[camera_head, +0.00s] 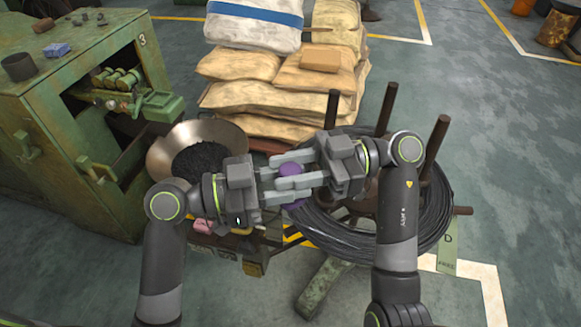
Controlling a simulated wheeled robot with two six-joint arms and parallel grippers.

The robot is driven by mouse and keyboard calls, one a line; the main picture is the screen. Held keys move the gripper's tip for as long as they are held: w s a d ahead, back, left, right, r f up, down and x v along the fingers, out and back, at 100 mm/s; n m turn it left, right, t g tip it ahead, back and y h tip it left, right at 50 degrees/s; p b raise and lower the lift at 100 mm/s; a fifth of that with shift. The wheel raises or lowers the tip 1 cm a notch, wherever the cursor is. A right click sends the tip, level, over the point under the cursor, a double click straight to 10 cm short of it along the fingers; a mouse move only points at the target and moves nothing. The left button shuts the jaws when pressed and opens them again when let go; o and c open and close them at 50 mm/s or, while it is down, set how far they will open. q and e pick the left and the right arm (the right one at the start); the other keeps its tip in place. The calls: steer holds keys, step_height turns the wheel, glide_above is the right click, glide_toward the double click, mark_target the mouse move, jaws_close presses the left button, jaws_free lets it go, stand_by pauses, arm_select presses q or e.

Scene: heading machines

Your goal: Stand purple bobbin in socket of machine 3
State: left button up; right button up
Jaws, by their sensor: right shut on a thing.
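The purple bobbin (290,169) is at the middle of the camera_head view, between my two grippers and partly hidden by their fingers. My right gripper (302,170) reaches in from the right and is shut on it. My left gripper (272,187) reaches in from the left, its fingers apart beside the bobbin; whether they touch it is unclear. Machine 3 (95,150) is the worn green cabinet at the left, with a 3 near its top corner. Its open front shows several green rollers (118,78) and a green block (162,106). I cannot make out which part is the socket.
A metal bowl of dark granules (160,151) stands beside the machine. Stacked sacks (270,88) are behind the grippers. A black wire coil (425,226) with upright posts (386,108) lies under my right arm. A dark cylinder (19,67) and a blue block (57,49) sit on the cabinet.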

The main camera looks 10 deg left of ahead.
arm_select(q)
steer(key=o, duration=0.4)
steer(key=shift+a, duration=0.1)
